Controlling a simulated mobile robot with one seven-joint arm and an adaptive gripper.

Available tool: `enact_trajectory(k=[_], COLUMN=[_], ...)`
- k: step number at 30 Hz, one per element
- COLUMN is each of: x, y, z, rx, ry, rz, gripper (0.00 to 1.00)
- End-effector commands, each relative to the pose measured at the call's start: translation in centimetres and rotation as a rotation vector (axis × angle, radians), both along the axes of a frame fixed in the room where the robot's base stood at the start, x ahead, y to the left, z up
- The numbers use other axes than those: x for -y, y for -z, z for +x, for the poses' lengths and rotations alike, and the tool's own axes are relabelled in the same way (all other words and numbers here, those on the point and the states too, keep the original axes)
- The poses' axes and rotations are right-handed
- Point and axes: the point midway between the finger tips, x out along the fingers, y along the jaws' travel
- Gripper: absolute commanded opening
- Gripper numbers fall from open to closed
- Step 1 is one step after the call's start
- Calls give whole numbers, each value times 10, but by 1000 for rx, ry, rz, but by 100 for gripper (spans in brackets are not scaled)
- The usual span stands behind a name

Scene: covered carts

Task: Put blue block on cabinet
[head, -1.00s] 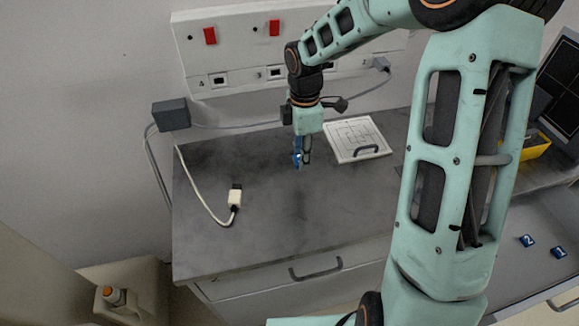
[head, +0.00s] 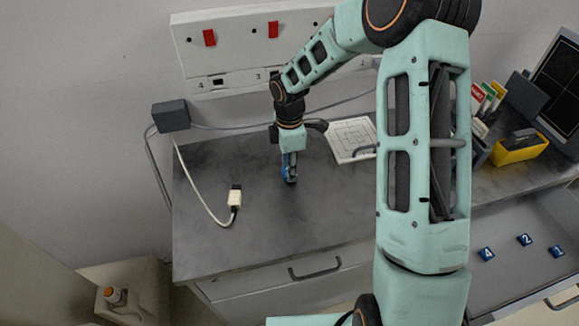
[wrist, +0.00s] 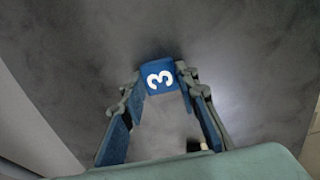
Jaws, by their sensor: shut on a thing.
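A blue block marked with a white 3 (wrist: 160,78) sits between my fingertips in the wrist view, over a grey surface. My gripper (head: 290,177) is shut on it and points down at the middle of the cabinet's top. The cabinet (head: 275,235) has a dark grey top and a drawer front with a handle. The block is low, at or just above the top; I cannot tell whether it touches. In the head view the blue finger pads make the block hard to pick out.
A white square panel with a handle (head: 345,135) lies at the back of the top. A white cable plug (head: 235,198) lies left of my gripper. At right, an open drawer (head: 515,270) holds several blue numbered blocks (head: 525,240). A yellow bin (head: 520,150) stands behind it.

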Motion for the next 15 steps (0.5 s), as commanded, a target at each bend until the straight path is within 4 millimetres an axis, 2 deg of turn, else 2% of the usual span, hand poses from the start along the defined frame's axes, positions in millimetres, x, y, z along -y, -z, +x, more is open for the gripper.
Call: enact_trajectory(k=[2, 3, 6, 15], x=[0, 0, 0, 0], y=[4, 3, 2, 1], z=[0, 0, 0, 0], rx=[-1, 0, 0, 0], ry=[0, 0, 0, 1], rz=[0, 0, 0, 0], gripper=[4, 33, 44, 46])
